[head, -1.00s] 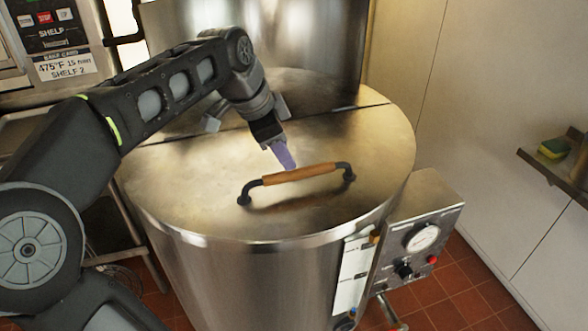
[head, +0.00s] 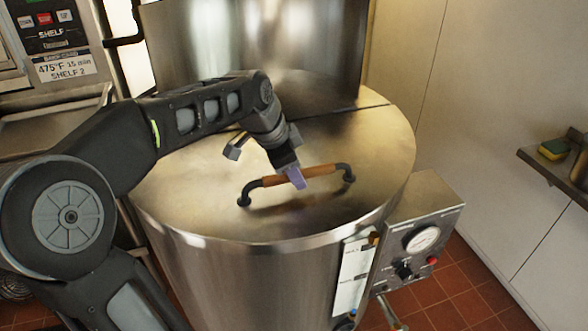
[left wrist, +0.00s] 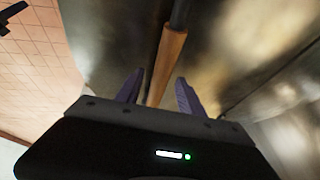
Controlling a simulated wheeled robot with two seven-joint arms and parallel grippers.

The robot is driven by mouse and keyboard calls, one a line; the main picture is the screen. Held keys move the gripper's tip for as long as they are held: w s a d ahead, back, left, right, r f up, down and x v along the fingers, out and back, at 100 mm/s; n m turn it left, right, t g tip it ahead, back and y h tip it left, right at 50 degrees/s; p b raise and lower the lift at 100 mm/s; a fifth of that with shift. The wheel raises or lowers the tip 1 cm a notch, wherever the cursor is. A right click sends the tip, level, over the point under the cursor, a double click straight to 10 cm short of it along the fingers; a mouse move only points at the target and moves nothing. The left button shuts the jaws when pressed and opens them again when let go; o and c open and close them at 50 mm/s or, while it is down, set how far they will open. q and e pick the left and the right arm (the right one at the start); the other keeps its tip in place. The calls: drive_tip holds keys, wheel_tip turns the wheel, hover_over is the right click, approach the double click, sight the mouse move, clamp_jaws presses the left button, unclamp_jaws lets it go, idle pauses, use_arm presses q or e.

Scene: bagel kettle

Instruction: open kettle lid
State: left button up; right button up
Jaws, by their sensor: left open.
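The kettle (head: 250,275) is a large round steel vessel. Its lid (head: 210,200) lies shut on top. A wooden handle bar (head: 323,171) with dark end brackets is fixed across the lid. My left gripper (head: 297,178) is open, its purple fingers over the middle of the bar in the head view. In the left wrist view, the wooden bar (left wrist: 167,62) runs between the open fingers of my left gripper (left wrist: 160,92). I cannot tell whether the fingers touch the bar. My right gripper is not in view.
A control box (head: 420,235) with a gauge and knobs is on the kettle's right side. A tall steel panel (head: 255,45) stands behind the lid. A shelf (head: 550,165) with a sponge (head: 553,149) is at the far right. An oven panel (head: 55,40) is at upper left.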

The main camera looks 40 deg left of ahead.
use_arm(q)
drive_tip(key=shift+c, duration=0.6)
clamp_jaws()
idle(0.7)
